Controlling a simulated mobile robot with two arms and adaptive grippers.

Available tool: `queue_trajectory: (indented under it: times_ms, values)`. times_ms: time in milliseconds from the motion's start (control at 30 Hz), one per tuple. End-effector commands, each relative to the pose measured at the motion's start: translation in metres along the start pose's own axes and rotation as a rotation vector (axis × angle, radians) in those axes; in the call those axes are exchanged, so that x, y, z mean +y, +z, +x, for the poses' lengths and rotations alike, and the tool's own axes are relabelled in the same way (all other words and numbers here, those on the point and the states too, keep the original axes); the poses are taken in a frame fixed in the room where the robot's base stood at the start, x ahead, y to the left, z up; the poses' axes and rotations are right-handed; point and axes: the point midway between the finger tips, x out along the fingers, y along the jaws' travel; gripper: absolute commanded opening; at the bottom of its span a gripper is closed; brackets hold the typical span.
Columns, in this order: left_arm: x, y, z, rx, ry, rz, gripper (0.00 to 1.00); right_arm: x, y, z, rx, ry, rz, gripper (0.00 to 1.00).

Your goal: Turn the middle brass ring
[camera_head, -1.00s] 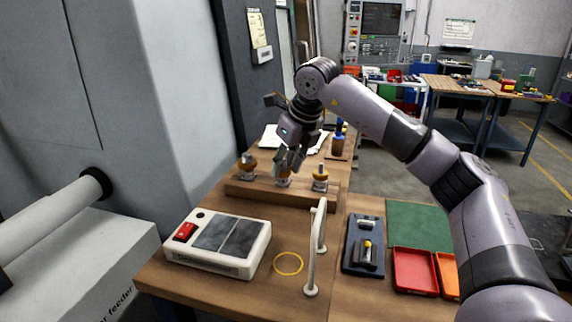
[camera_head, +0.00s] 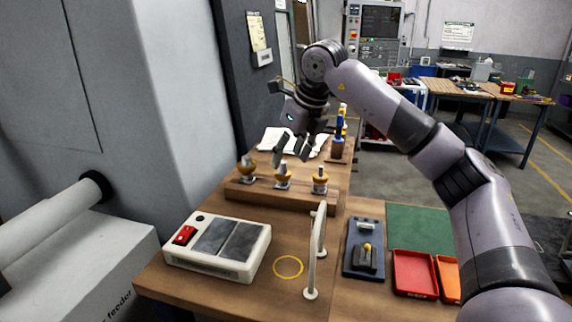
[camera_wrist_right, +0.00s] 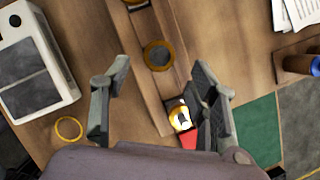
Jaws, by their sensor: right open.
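The middle brass ring (camera_head: 283,182) sits on a grey post in the wooden block (camera_head: 255,195), between a left and a right ring. My right gripper (camera_head: 290,156) is open and empty above the middle ring, clear of it. In the right wrist view the middle ring (camera_wrist_right: 158,55) shows as a round brass collar with a dark centre, between the open fingertips (camera_wrist_right: 160,72) in the picture. The left ring (camera_head: 247,168) and right ring (camera_head: 320,181) stand on their own posts. The right ring also shows bright in the wrist view (camera_wrist_right: 180,117). My left gripper is out of view.
A white box with a red switch (camera_head: 220,247) stands front left. A pale arched handle (camera_head: 317,250) rises in front of the block. A dark tray (camera_head: 364,265), red tray (camera_head: 414,272) and green mat (camera_head: 420,227) lie right. White papers (camera_head: 280,140) and a blue-handled tool (camera_head: 339,128) are behind.

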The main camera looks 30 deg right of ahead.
Motion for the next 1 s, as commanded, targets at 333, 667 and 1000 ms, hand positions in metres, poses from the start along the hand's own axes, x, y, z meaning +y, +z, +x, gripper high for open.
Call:
queue_trajectory:
  times_ms: [333,667,1000]
  values:
    - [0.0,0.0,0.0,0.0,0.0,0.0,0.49,0.001,0.001,-0.066,-0.002,0.001,0.0,0.54]
    - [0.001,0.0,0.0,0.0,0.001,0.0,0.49,0.0,0.0,-0.079,0.0,0.001,0.0,0.54]
    - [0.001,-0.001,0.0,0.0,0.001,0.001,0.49,0.0,0.0,-0.078,0.0,0.001,0.0,0.54]
